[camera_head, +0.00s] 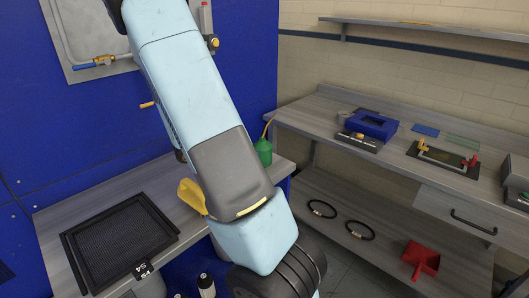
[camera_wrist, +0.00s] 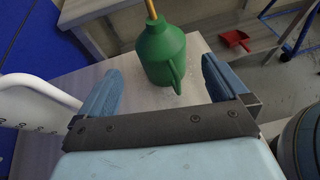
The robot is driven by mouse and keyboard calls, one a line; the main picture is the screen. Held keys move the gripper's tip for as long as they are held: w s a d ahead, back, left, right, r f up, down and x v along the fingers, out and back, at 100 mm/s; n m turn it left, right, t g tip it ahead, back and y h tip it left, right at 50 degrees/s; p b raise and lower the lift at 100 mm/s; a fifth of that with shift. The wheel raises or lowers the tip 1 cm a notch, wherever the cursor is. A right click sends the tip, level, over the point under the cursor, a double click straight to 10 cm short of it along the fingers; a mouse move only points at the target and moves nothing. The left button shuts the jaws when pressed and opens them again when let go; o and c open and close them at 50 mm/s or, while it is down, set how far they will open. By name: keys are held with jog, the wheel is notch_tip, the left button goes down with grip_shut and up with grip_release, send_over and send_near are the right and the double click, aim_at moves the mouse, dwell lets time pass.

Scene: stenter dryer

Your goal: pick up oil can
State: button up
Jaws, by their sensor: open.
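The oil can is green with a handle and a thin brass-coloured spout. In the wrist view the oil can (camera_wrist: 160,52) stands upright on a grey bench top, just beyond my gripper and between the lines of its two fingers. My gripper (camera_wrist: 160,88) is open with blue-grey fingers and nothing between them. In the head view the oil can (camera_head: 264,152) stands near the right end of the bench, partly hidden by my light-blue arm. My gripper is hidden behind the arm there.
A black mesh filter (camera_head: 120,235) lies on the left of the bench (camera_head: 75,208). A yellow object (camera_head: 192,194) is beside my arm. A blue panel (camera_head: 100,120) rises behind. A workbench (camera_head: 315,110) at right holds a blue bin (camera_head: 371,124). A red dustpan (camera_head: 420,260) lies below.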

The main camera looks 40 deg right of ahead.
aim_at(258, 149)
jog(key=shift+f+x, duration=0.15)
jog(key=shift+x, duration=1.75)
jog(key=shift+f+x, duration=0.1)
jog(key=shift+x, duration=1.8)
jog(key=shift+a, duration=0.1)
jog(key=c, duration=1.1)
jog(key=shift+r, duration=0.1)
jog(key=shift+c, duration=0.2)
